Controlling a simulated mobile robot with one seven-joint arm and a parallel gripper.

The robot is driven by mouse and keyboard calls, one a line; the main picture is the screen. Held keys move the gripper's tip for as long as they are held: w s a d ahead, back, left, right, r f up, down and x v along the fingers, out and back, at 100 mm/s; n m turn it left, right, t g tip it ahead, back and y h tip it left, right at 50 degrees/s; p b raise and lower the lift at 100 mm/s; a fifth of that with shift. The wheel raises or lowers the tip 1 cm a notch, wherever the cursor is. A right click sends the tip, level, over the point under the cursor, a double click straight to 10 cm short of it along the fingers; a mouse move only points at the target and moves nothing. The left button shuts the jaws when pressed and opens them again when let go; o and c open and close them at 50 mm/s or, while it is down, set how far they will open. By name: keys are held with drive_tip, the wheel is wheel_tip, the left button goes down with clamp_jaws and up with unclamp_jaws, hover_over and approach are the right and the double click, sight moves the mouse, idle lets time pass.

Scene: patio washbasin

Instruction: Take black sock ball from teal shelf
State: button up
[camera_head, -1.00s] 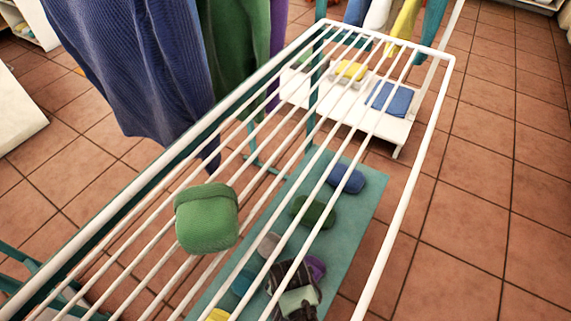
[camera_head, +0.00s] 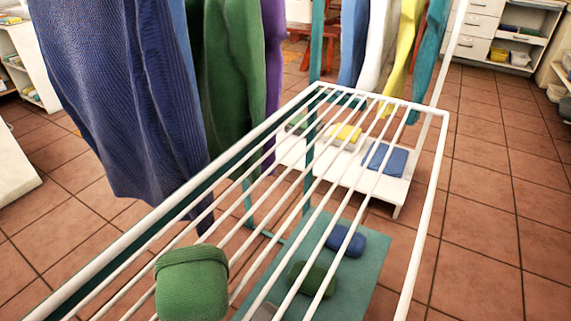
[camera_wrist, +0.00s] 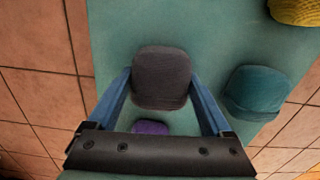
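The black sock ball (camera_wrist: 162,77) shows as a dark grey, rounded bundle in the wrist view, over the teal shelf (camera_wrist: 210,30). My gripper (camera_wrist: 162,78) is spread wide, with one blue finger on each side of the ball. The fingertips look very near its sides; I cannot tell whether they touch. In the head view, part of the teal shelf (camera_head: 370,265) shows below the white rack, but neither my gripper nor the black ball can be made out there.
A teal sock ball (camera_wrist: 254,92), a yellow one (camera_wrist: 296,10) and a partly hidden purple one (camera_wrist: 150,128) lie close by. In the head view, a white wire rack (camera_head: 428,180) with a green bundle (camera_head: 192,284) stands above the shelf, and cloths hang behind.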

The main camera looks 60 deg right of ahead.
drive_tip(key=c, duration=0.8)
